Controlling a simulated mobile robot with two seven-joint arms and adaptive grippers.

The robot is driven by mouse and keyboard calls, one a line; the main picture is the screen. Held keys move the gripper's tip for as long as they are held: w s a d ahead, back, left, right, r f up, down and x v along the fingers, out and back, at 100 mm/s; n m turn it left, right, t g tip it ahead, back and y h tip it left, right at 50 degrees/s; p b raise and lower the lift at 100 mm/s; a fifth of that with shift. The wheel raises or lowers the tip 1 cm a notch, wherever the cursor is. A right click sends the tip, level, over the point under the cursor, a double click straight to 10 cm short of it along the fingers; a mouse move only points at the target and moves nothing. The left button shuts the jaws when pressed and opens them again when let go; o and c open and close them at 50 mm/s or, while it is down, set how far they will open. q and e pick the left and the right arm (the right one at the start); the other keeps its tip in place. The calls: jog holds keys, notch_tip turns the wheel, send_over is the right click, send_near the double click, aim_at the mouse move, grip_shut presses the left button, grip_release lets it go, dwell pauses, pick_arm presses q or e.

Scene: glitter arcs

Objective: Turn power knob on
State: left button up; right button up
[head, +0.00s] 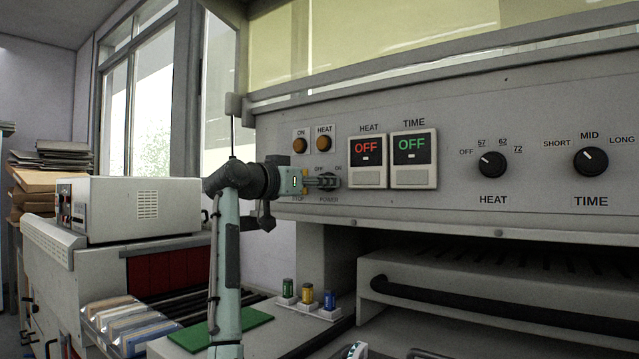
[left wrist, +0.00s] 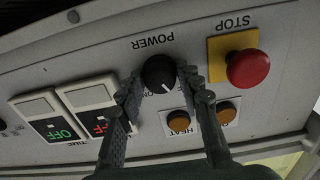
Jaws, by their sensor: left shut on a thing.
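The black power knob (left wrist: 158,73) shows in the left wrist view, which sees the panel upside down. The fingers of my left gripper (left wrist: 162,84) are closed on both sides of it. The knob's white mark points to the lower right there, matching the upper-left OFF side in the head view. In the head view my left gripper (head: 325,181) reaches the panel from the left between the OFF/ON and POWER labels and hides most of the knob. The heat display (head: 367,150) and time display (head: 412,146) both read OFF.
The red stop button (left wrist: 247,68) on its yellow plate is close beside the fingers. Two orange lamps (left wrist: 180,121) are near too. A heat knob (head: 492,164) and time knob (head: 590,161) are farther right. Small capped vials (head: 307,295) stand below on the bench.

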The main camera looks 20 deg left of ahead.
pick_arm(q)
jog(key=shift+m, duration=0.3)
pick_arm(e)
jog(key=shift+a, duration=0.1)
pick_arm(q)
jog(key=m, duration=1.1)
pick_arm(e)
jog(key=shift+w+d+r, duration=0.1)
jog(key=shift+d, duration=0.15)
jog(key=shift+a, duration=0.45)
